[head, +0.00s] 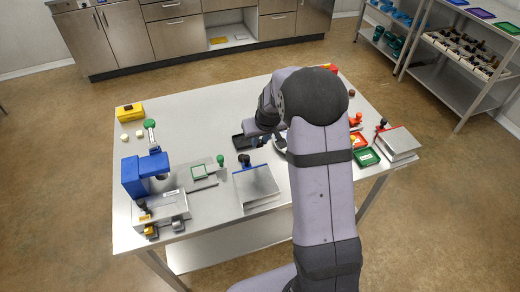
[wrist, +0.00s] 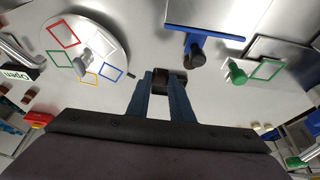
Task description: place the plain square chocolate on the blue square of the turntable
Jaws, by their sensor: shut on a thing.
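My gripper (wrist: 165,80) is shut on a dark brown chocolate (wrist: 172,74) at its fingertips in the wrist view. The fingers partly cover the chocolate, so I cannot tell its full shape or top. The round grey turntable (wrist: 100,32) is left of my gripper in that view. It has red, green, yellow and blue outlined squares. The blue square (wrist: 111,71) is on the turntable's near right edge, a short way left of the fingers, and looks empty.
A metal plate with a blue edge (wrist: 204,33) and dark knob lies beyond the gripper in the wrist view. A green-knobbed piece (wrist: 237,72) and green frame are to its right. In the head view, a blue machine (head: 145,173) stands at the table's left.

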